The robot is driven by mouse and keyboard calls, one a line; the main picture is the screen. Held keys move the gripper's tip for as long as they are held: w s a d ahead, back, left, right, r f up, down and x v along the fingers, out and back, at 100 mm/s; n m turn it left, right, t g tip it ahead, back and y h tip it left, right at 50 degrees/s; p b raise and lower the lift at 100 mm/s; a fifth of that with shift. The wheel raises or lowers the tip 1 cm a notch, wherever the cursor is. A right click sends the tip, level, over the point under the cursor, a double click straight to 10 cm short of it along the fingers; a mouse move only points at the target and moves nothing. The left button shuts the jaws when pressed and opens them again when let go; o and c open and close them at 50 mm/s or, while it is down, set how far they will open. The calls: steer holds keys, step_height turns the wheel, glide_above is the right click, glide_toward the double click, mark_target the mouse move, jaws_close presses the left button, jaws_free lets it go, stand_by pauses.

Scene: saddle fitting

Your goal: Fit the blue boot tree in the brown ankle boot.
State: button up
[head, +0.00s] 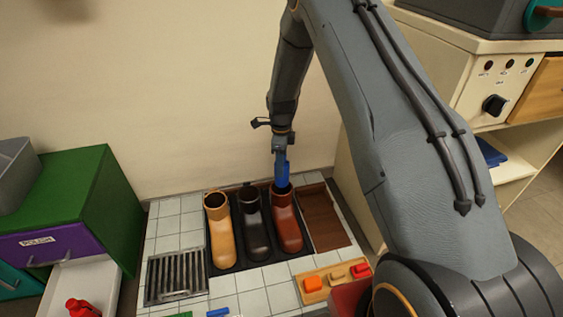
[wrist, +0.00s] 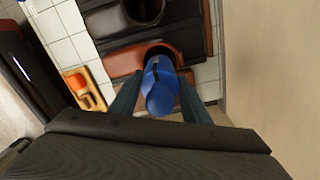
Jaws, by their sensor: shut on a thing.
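The brown ankle boot (head: 288,227) is reddish brown and stands upright at the right of a row of three boots in a dark tray. Its open top also shows in the wrist view (wrist: 122,62). My gripper (head: 280,150) is above this boot, shut on the blue boot tree (head: 282,173). The tree hangs roughly upright, its lower end at the boot's opening. In the wrist view the blue tree (wrist: 160,88) sits between my fingers and overlaps the opening. How deep its tip is inside is hidden.
A black boot (head: 254,230) and a tan boot (head: 219,235) stand close to the left. A brown wooden tray (head: 325,215) lies to the right, and a metal grate (head: 174,277) at front left. A wooden rack (head: 325,289) holds orange and red pieces. The wall is close behind.

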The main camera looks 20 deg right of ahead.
mark_target(281, 179)
steer(key=shift+f+b, duration=1.45)
steer(key=shift+f, duration=2.45)
steer(key=o, duration=1.3)
steer(key=shift+c, duration=0.2)
steer(key=shift+r+p, duration=2.75)
steer(key=shift+r, duration=1.75)
